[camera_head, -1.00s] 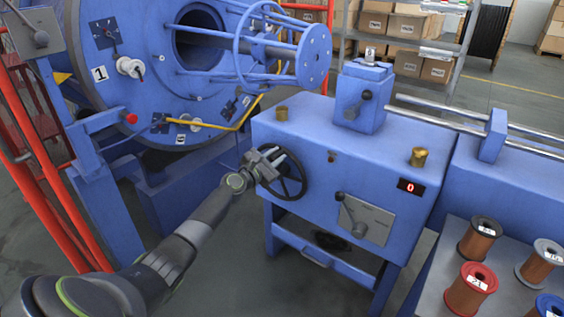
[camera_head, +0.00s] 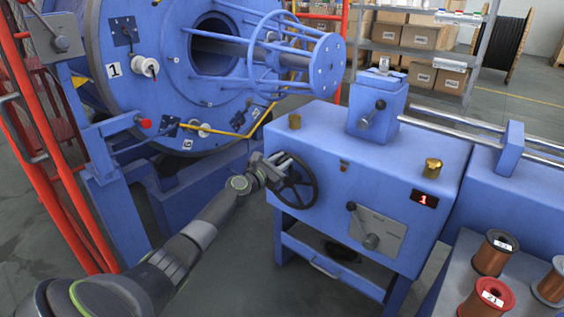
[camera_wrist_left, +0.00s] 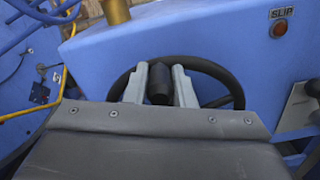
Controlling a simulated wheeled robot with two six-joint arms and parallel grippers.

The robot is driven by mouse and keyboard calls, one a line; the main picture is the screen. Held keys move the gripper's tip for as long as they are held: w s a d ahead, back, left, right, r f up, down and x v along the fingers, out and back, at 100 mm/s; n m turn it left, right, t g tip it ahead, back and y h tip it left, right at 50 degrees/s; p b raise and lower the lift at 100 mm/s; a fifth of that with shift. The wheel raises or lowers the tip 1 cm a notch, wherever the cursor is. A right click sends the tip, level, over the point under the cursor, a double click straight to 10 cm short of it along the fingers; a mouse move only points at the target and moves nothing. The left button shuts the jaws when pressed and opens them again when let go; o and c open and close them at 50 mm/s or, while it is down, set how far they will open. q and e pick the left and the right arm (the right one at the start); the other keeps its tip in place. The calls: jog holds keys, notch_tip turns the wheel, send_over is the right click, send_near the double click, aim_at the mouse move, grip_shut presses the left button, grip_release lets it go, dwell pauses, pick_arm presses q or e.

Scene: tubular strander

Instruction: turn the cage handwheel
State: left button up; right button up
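The cage handwheel (camera_head: 313,183) is a black spoked wheel on the front of the blue machine cabinet. My left gripper (camera_head: 279,164) is at its upper left rim. In the left wrist view the two grey fingers of this gripper (camera_wrist_left: 159,88) stand on either side of the wheel's black handle knob (camera_wrist_left: 159,78) and appear closed on it. The wheel's rim (camera_wrist_left: 212,68) arches behind the fingers; its lower part is hidden by the gripper body. The blue cage (camera_head: 325,62) and its large round plate stand behind, at upper left. My right gripper is not in view.
A red display (camera_head: 425,199) on the cabinet reads 1. A crank lever on a grey plate (camera_head: 384,235) is right of the wheel, and brass knobs (camera_head: 432,166) stand on top. Red posts (camera_head: 52,190) are at left. Copper spools (camera_head: 494,252) stand at lower right.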

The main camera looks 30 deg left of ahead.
pick_arm(q)
jog(key=o, duration=0.4)
jog(key=shift+c, duration=0.2)
jog(key=shift+s, duration=0.15)
jog(key=shift+s, duration=0.25)
jog(key=s+a, duration=0.1)
jog(key=s, duration=1.5)
jog(key=shift+s+a+p, duration=0.2)
jog(key=shift+s+p, duration=0.1)
jog(key=shift+p, duration=0.05)
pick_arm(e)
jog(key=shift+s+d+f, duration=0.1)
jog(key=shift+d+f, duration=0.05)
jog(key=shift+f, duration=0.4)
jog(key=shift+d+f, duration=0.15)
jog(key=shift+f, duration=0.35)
